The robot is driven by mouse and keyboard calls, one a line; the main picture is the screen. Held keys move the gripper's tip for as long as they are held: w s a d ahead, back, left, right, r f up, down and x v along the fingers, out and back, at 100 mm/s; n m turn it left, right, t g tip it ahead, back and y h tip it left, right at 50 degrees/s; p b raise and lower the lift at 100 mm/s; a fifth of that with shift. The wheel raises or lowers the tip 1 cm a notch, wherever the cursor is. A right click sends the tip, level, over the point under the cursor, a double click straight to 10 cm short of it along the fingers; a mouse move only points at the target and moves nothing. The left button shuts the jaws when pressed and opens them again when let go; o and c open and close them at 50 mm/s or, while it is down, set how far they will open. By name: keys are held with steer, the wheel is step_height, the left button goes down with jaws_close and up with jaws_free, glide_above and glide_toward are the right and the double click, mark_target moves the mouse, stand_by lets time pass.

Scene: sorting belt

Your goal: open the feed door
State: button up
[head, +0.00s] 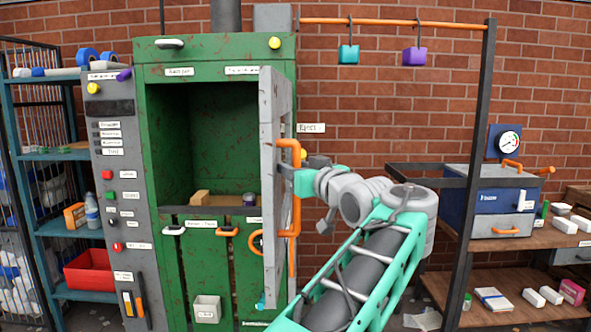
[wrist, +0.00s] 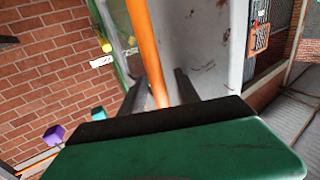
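The feed door (head: 270,120) is a worn grey panel on the green cabinet (head: 180,55). It stands swung wide open, nearly edge-on in the head view, and the dark chamber (head: 205,130) behind it is exposed. Its orange bar handle (head: 295,225) faces right. My gripper (head: 288,178) is at the handle, its fingertips partly hidden there. In the wrist view, the handle (wrist: 147,50) runs between the two dark fingers of my gripper (wrist: 158,78). The fingers are apart, with a visible gap between the handle and the right finger. The door panel (wrist: 210,50) fills the area beyond.
A grey control panel (head: 118,190) with buttons stands left of the cabinet. An orange rail (head: 390,22) with teal and purple hanging blocks is above right. A dark post (head: 470,170) and a shelf with a blue box (head: 490,210) stand to the right of my arm.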

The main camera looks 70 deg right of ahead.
steer(key=shift+f, duration=0.1)
steer(key=b+v, duration=0.1)
steer(key=v, duration=0.6)
steer(key=shift+s+a, duration=0.25)
steer(key=shift+a, duration=0.05)
